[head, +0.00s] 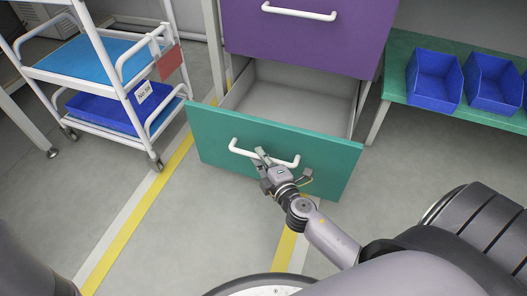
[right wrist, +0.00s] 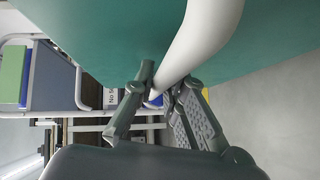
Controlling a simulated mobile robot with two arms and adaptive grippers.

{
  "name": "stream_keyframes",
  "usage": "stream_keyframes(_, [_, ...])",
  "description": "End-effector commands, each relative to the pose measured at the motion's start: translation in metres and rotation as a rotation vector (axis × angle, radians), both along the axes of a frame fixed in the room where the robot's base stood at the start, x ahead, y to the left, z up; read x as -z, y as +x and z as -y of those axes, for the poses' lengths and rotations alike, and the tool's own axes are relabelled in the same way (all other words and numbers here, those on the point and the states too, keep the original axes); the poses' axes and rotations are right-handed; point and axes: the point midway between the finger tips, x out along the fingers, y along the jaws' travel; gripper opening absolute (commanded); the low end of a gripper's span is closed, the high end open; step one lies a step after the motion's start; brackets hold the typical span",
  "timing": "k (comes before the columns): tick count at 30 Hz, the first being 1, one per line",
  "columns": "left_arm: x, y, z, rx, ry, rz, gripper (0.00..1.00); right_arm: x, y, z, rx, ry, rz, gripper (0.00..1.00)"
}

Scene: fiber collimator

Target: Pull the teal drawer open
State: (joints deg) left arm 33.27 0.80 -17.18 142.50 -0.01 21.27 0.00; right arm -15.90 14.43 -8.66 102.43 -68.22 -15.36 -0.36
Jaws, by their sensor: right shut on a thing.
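The teal drawer (head: 215,133) is pulled out below the purple drawer, and its empty grey inside (head: 295,92) shows in the head view. A white bar handle (head: 288,162) runs across its front. My right gripper (head: 263,158) is at the middle of the handle, shut on it. In the right wrist view the white handle (right wrist: 205,35) passes between the two fingers (right wrist: 160,92), with the teal front (right wrist: 100,35) behind it. My left gripper is not in view.
A purple drawer (head: 300,40) with a white handle is shut above. A white trolley (head: 90,75) with blue shelves and a blue bin stands left. A teal shelf (head: 397,75) with blue bins (head: 433,80) stands right. The grey floor (head: 215,225) before the drawer is clear.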

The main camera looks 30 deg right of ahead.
Motion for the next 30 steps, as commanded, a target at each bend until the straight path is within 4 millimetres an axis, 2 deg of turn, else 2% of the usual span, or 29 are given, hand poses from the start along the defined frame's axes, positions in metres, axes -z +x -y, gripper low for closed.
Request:
stream_keyframes(13, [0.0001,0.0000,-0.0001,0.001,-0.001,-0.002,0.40,-0.0002,-0.0018,-0.0019,0.001,0.002,0.000,0.00])
stream_keyframes(14, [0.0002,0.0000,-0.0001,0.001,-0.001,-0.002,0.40,-0.0002,-0.0017,-0.0019,0.001,0.003,0.000,0.13])
stream_keyframes(23, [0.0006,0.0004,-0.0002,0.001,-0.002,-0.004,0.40,-0.0003,-0.0015,-0.0019,0.000,0.001,0.001,0.33])
stream_keyframes(30, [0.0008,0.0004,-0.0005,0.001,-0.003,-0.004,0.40,-0.0003,-0.0015,-0.0019,0.000,0.000,0.001,0.33])
